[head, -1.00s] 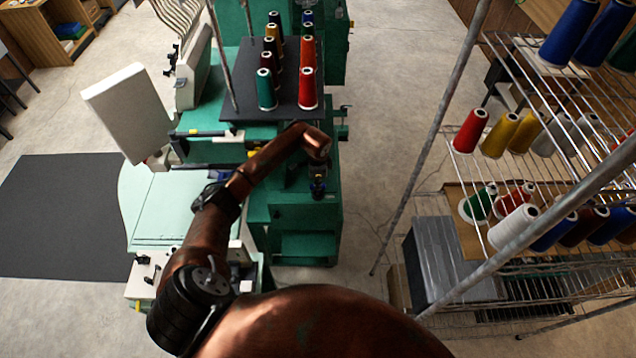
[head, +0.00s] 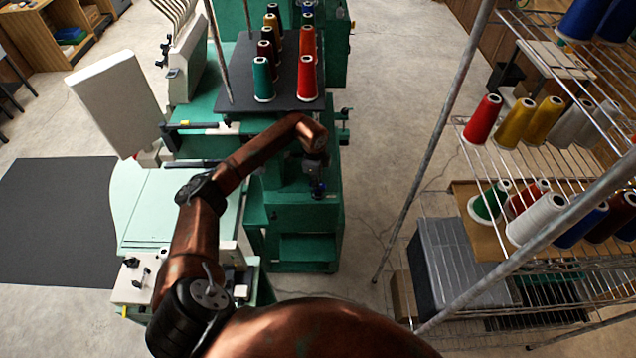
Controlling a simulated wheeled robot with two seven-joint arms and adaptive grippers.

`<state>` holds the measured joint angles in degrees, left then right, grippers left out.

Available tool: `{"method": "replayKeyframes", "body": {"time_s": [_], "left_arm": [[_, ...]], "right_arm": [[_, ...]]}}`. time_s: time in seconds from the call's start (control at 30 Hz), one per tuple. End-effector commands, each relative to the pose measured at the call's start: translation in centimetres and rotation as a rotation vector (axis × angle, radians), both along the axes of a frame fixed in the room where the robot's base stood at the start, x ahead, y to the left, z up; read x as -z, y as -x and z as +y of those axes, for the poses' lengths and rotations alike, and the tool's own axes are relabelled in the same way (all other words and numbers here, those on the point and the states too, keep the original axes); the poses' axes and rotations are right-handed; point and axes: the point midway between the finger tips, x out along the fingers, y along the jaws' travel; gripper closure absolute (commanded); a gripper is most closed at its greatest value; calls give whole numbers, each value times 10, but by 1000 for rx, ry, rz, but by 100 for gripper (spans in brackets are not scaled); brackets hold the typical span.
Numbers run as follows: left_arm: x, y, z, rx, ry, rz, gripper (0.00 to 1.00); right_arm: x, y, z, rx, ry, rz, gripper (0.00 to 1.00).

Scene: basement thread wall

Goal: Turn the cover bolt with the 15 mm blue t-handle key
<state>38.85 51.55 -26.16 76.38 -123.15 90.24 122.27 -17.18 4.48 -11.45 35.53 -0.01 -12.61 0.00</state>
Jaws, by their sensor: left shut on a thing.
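My left arm reaches over the green machine (head: 305,252). My left gripper (head: 317,180) points down at the machine's front right part, small and dark in the head view. It is shut on a small blue thing (head: 318,188), which looks like the blue t-handle key. Its shape, size mark and lower end are too small to tell. I cannot make out the cover bolt, nor whether the key touches it. My right gripper is out of view.
Thread cones (head: 307,80) stand on a dark board just behind the gripper. A pale panel (head: 118,108) rises at the left. A wire rack (head: 470,150) with spools and upright poles stands at the right. Floor (head: 375,150) is clear between machine and rack.

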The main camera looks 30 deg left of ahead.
Motion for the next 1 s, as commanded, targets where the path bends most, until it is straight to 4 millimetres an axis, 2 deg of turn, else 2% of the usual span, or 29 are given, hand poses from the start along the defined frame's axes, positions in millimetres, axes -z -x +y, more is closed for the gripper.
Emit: {"method": "replayKeyframes", "body": {"time_s": [0.63, 0.8, 1.0], "left_arm": [[-1, -2, 4, 381, -1, -7, 100], [-2, -3, 6, 584, -2, -8, 100], [-3, -4, 7, 744, -2, -8, 100]], "right_arm": [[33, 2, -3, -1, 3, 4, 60], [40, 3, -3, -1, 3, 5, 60], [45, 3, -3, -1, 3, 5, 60]]}}
